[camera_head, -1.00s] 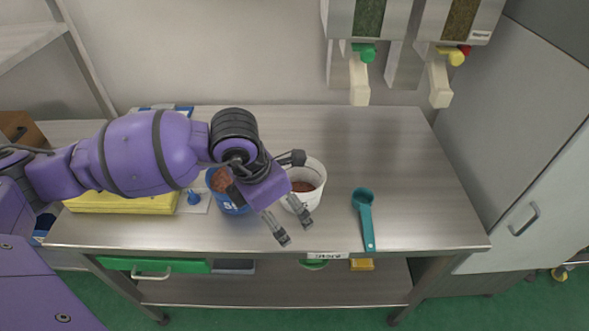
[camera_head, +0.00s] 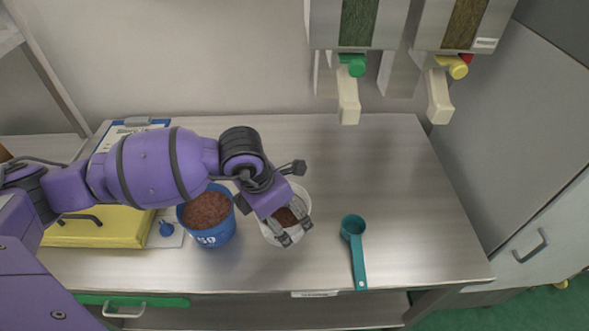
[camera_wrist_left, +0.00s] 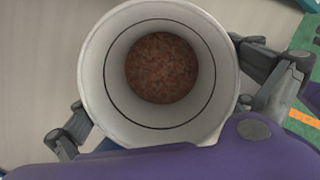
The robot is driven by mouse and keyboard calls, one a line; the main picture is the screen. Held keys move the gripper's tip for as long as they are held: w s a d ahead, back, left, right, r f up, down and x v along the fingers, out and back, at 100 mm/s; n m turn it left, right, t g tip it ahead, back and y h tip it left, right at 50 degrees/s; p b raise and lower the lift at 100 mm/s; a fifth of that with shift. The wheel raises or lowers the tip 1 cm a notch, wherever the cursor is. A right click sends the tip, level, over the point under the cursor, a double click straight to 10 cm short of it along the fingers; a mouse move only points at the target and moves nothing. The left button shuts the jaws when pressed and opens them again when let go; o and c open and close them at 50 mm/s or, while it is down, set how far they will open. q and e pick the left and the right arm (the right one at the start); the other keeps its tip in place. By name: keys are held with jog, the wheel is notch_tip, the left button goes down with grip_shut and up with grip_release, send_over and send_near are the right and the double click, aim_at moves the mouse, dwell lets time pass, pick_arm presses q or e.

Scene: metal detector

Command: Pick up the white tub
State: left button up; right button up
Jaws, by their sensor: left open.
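The white tub (camera_head: 268,233) stands on the steel table, partly hidden by my left gripper in the head view. In the left wrist view the tub (camera_wrist_left: 112,103) is seen from above, with brown-red contents at its bottom. My left gripper (camera_head: 295,236) is open above and around the tub in the head view. In the left wrist view its fingers lie on either side of the tub, at the left and the right. Whether they touch it I cannot tell. My right gripper is not in view.
A blue tub (camera_head: 213,230) of brown-red material stands close to the left. A teal scoop (camera_head: 355,248) lies to the right. A yellow case (camera_head: 98,228) and a clipboard (camera_head: 122,130) are at the left. Dispensers (camera_head: 352,62) hang at the back. The table's right back is clear.

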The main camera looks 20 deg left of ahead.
aim_at(287, 220)
pick_arm(q)
jog(key=x, duration=0.2)
jog(key=shift+w+f, duration=0.1)
jog(key=shift+f, duration=0.2)
jog(key=shift+d, duration=0.1)
jog(key=c, duration=0.9)
jog(key=shift+c, duration=0.2)
